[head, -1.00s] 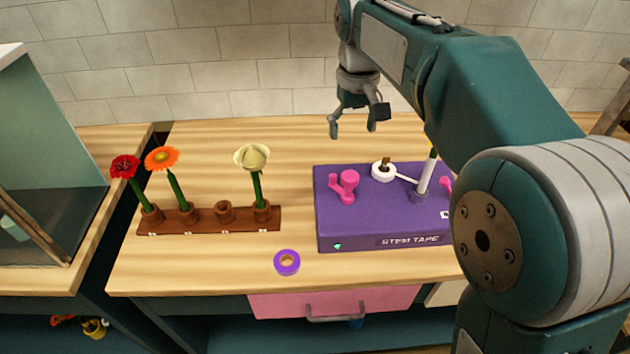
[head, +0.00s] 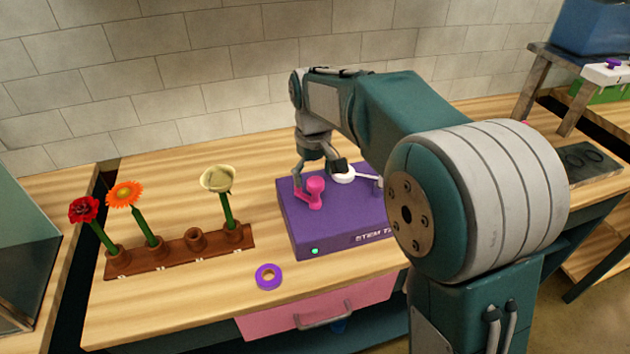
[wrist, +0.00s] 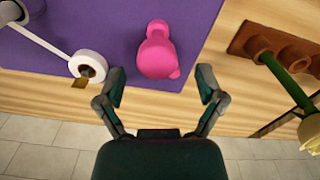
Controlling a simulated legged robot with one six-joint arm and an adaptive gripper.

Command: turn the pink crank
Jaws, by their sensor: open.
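The pink crank (head: 313,192) stands on the top of the purple stem tape box (head: 342,222), near its left side. In the wrist view the crank (wrist: 157,52) shows from above, with its knob towards the camera, ahead of and between my open fingers. My gripper (head: 321,172) is open and empty, just behind the crank in the head view. It also shows in the wrist view (wrist: 160,88). I cannot tell whether a finger touches the crank. A white tape roll (wrist: 88,66) sits on the box beside it.
A brown rack (head: 180,252) with red, orange and cream flowers stands left of the box. A purple tape ring (head: 268,277) lies on the bench in front. A pink drawer (head: 318,313) is below the bench edge. Bare wood lies around the box.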

